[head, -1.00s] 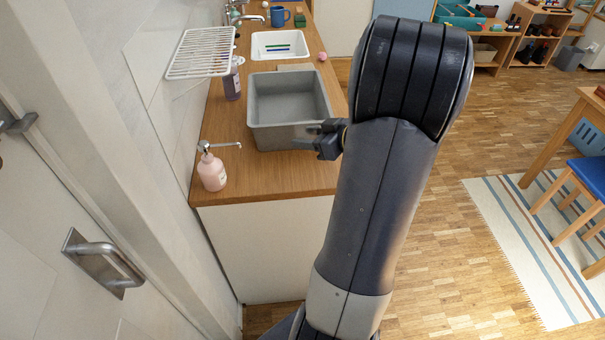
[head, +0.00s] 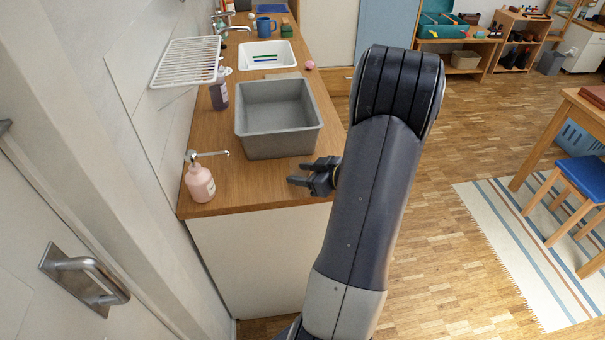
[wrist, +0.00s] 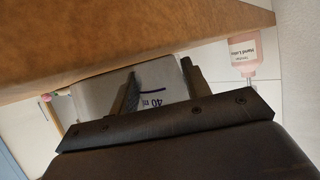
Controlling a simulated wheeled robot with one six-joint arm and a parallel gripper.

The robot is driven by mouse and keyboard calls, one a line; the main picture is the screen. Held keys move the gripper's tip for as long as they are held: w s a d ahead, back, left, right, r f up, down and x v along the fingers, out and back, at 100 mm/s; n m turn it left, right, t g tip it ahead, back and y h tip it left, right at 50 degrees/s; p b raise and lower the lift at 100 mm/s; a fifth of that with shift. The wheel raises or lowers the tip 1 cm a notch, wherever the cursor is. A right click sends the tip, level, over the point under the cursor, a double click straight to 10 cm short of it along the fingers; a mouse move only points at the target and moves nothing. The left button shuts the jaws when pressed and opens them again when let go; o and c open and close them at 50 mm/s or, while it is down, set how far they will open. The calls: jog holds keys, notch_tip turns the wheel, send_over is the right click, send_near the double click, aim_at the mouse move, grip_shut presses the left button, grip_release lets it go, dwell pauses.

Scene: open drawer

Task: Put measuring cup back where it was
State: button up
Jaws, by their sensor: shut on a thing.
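The measuring cup (wrist: 158,78) is pale grey with a dark line and "40 ml" printed on it, upside down in the wrist view. It sits between the two fingers of my gripper (wrist: 160,92), which is shut on it. In the head view my gripper (head: 312,180) shows over the near right corner of the wooden counter, in front of the grey basin. I cannot make out the cup in the head view.
The counter (head: 255,190) carries a grey basin (head: 278,143), a pink soap bottle (head: 200,184), a dark bottle (head: 219,92), a white sink (head: 265,56) and a blue mug (head: 265,27). A white wire rack (head: 187,61) is on the left wall. Open floor (head: 440,210) lies right.

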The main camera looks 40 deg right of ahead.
jog(key=shift+f, duration=0.15)
jog(key=o, duration=1)
jog(key=shift+o, duration=0.2)
jog(key=shift+s+r, duration=0.1)
jog(key=shift+r, duration=0.15)
jog(key=v, duration=1.2)
jog(key=shift+p, duration=0.45)
jog(key=shift+f, duration=0.15)
